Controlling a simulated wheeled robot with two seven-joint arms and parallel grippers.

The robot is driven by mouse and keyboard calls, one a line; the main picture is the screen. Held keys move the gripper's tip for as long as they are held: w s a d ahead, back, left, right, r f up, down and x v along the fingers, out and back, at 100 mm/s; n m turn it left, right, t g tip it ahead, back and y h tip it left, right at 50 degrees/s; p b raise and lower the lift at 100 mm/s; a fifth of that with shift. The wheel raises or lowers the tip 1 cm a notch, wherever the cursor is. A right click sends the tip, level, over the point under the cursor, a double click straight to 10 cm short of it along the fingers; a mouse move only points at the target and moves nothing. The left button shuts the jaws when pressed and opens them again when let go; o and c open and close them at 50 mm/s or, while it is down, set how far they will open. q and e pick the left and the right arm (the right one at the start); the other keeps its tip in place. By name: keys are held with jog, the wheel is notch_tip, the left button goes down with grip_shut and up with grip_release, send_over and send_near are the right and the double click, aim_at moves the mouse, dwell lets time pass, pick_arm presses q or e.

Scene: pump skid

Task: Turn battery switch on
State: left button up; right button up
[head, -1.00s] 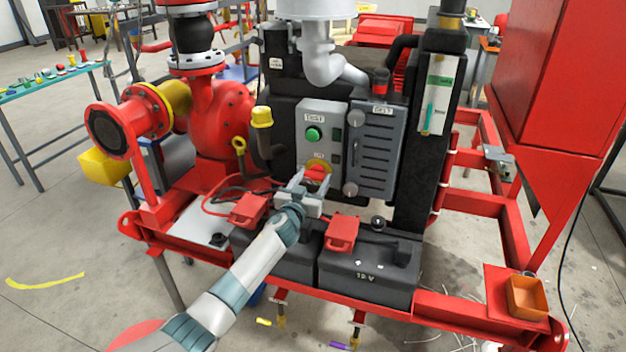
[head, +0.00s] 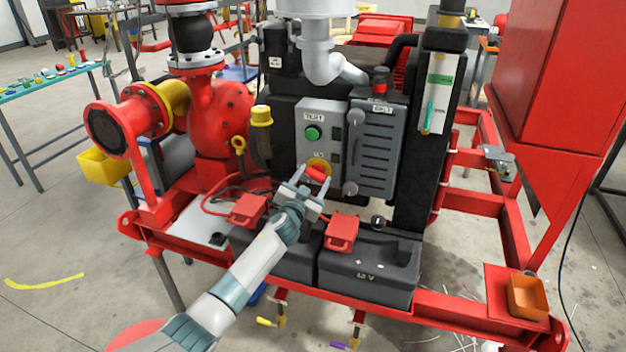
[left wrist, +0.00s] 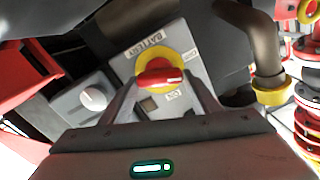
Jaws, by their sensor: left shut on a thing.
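The battery switch has a red handle (head: 316,173) on a yellow disc (head: 319,162), low on the grey control panel (head: 313,147). In the left wrist view the red handle (left wrist: 160,77) lies across the yellow disc (left wrist: 150,60), its white mark towards the right. A BATTERY label (left wrist: 142,46) is beside it; the smaller labels are hard to read. My left gripper (head: 315,178) is shut on the handle, one finger at each end; its fingers (left wrist: 161,86) also show in the left wrist view. In the head view the handle slants down to the right. My right gripper is out of view.
A green button (head: 312,133) sits above the switch, and a louvred grey box (head: 372,150) stands close on the right. Red terminal covers (head: 248,209) and black batteries (head: 365,270) lie below. A red pump (head: 215,115) stands left. An orange bin (head: 527,297) is at front right.

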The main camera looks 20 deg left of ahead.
pick_arm(q)
jog(key=m, duration=0.4)
jog(key=shift+d+f+m, duration=0.1)
jog(key=shift+f+m, duration=0.05)
jog(key=shift+m, duration=0.25)
jog(key=m, duration=0.3)
jog(key=shift+m+b, duration=0.3)
jog(key=m, duration=0.3)
jog(key=shift+f, duration=0.1)
jog(key=shift+d+f+m, duration=0.1)
jog(key=shift+m, duration=1.3)
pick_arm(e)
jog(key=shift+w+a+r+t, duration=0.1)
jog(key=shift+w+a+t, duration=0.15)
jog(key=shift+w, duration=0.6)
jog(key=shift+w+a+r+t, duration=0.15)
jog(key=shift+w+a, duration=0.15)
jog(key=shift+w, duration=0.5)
pick_arm(q)
jog(key=o, duration=0.8)
jog(key=shift+o, duration=1.2)
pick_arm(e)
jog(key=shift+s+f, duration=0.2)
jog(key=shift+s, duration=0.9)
